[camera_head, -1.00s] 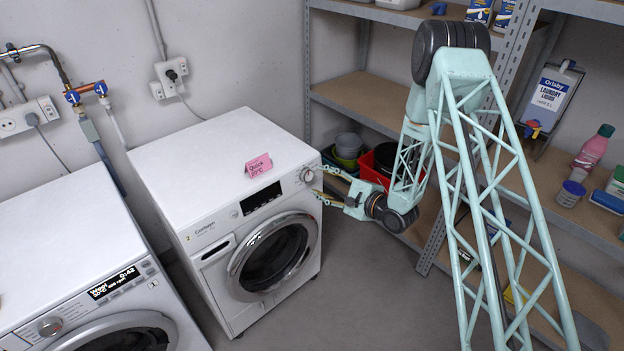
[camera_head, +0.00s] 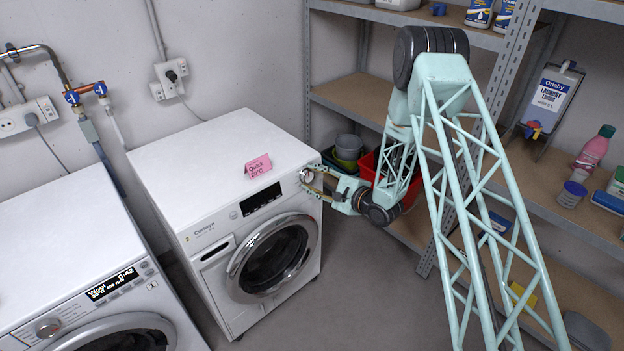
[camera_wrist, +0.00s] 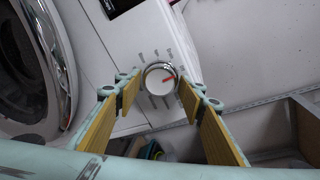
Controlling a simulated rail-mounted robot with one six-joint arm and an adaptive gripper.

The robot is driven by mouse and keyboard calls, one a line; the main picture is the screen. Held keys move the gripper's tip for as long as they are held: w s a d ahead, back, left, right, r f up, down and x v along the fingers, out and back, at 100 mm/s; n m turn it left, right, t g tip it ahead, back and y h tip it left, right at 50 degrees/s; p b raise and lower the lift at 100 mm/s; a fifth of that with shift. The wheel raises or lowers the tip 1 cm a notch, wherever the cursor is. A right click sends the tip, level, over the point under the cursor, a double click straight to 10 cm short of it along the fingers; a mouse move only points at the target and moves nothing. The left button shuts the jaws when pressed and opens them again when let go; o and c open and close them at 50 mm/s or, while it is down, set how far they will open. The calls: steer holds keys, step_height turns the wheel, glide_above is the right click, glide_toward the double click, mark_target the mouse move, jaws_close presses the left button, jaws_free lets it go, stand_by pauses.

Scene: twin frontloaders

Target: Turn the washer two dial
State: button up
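The washer with the pink card (camera_head: 180,179) stands right of the other machine, its round door shut and its display dark. Its dial (camera_head: 306,175) is at the right end of the control panel. In the wrist view the dial (camera_wrist: 160,77) is white with a red pointer mark aimed right and slightly up. My gripper (camera_head: 313,182) is at the dial. In the wrist view my gripper (camera_wrist: 155,88) is open, one finger to each side of the dial. I see small gaps and cannot tell whether either fingertip touches it.
The other washer (camera_head: 55,240), at lower left, has a lit display. The pink card (camera_head: 258,166) on top reads Quick 20°C. Metal shelves (camera_head: 360,98) with bottles stand at right, close to my arm. A red tub (camera_head: 369,164) and bowls sit behind my gripper.

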steer(key=c, duration=0.5)
steer(key=shift+c, duration=0.2)
steer(key=shift+n, duration=0.3)
